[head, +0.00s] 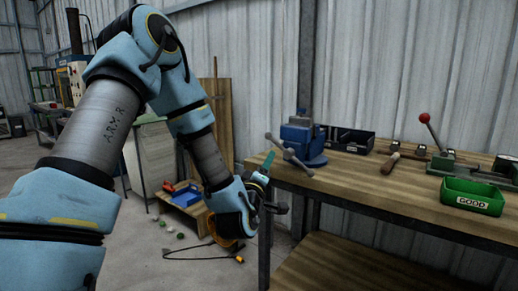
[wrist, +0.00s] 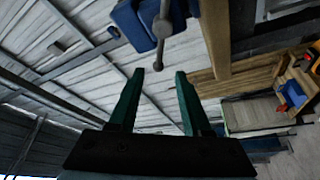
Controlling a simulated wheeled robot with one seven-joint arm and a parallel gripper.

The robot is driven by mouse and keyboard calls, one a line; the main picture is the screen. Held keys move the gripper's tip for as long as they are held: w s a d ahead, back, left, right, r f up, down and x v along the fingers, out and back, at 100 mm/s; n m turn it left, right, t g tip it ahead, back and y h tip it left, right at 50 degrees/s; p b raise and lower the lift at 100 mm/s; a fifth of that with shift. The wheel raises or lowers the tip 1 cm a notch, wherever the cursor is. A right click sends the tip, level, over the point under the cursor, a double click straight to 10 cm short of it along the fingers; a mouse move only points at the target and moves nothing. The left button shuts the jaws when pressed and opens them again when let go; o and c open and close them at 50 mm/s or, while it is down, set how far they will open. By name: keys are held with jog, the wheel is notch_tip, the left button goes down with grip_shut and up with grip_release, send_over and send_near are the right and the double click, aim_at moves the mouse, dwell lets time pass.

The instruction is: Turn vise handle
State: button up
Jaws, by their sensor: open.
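The blue vise (head: 304,137) is mounted at the left end of the wooden workbench. Its grey bar handle (head: 290,155) slants down to the right across the vise's front, with a knob at each end. My gripper (head: 268,162) is just left of the bench end, close to the handle, its teal finger pointing up. In the wrist view, my gripper (wrist: 160,73) is open and empty. The handle (wrist: 162,35) hangs from the vise (wrist: 140,22) there, its knobbed end appearing between the fingertips. Whether it lies within their reach in depth is unclear.
On the workbench (head: 350,185) are a black bin (head: 349,140), a wooden-handled tool (head: 390,163), a green bin (head: 472,196) marked GOOD and a red-knobbed lever (head: 425,118). A low wooden stand with a blue bin (head: 186,196) is on the floor behind my arm.

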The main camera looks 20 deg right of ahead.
aim_at(276, 145)
jog(key=p+x, duration=0.2)
jog(key=x, duration=0.8)
jog(key=shift+w+d+r, duration=0.1)
jog(key=shift+w+d, duration=0.05)
grip_shut()
dwell(1.1)
